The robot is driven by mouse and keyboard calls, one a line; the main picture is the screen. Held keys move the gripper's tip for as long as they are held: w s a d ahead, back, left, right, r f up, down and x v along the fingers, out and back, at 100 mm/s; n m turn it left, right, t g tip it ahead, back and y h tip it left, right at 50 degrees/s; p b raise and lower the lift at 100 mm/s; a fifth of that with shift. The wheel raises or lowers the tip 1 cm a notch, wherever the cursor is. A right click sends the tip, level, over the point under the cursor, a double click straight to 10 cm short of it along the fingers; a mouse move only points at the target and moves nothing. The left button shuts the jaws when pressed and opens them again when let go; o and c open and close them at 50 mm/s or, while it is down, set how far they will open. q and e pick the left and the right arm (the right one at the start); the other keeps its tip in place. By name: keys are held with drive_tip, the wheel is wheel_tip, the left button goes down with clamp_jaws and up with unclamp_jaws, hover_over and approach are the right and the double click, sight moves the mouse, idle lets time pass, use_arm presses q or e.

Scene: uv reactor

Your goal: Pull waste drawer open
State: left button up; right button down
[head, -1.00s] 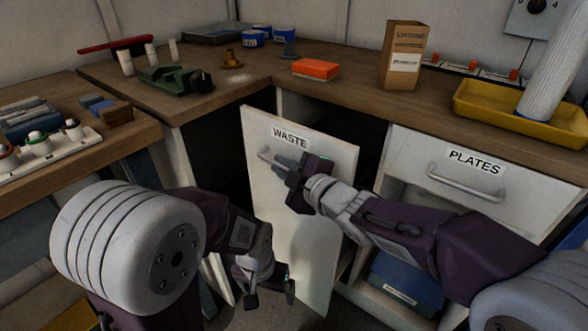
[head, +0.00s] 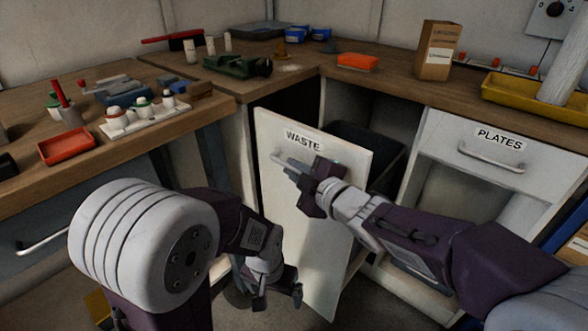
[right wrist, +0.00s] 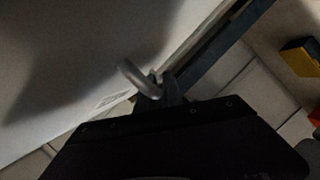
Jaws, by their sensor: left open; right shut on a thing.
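The waste drawer has a tall white front (head: 300,225) with a "WASTE" label, and it stands pulled out from the bench. A dark bin (head: 365,145) shows behind the front, inside the drawer. My right gripper (head: 290,165) is shut on the drawer's handle (head: 279,156), near the top of the front. The right wrist view shows the curved metal handle (right wrist: 135,75) at the gripper's fingers. My left gripper (head: 277,297) is open and empty, low down in front of the drawer front; it appears apart from it.
A "PLATES" drawer (head: 480,150) is shut to the right. The wooden bench top (head: 390,85) above holds an orange box, a carton and a yellow tray (head: 540,105). A side bench (head: 150,135) with a red tray stands at left. Some floor shows below.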

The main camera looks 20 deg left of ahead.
drive_tip(key=shift+f, duration=0.1)
drive_tip(key=c, duration=1.8)
unclamp_jaws()
drive_tip(key=shift+o, duration=0.2)
drive_tip(key=p+v, duration=0.3)
drive_tip(key=v, duration=0.6)
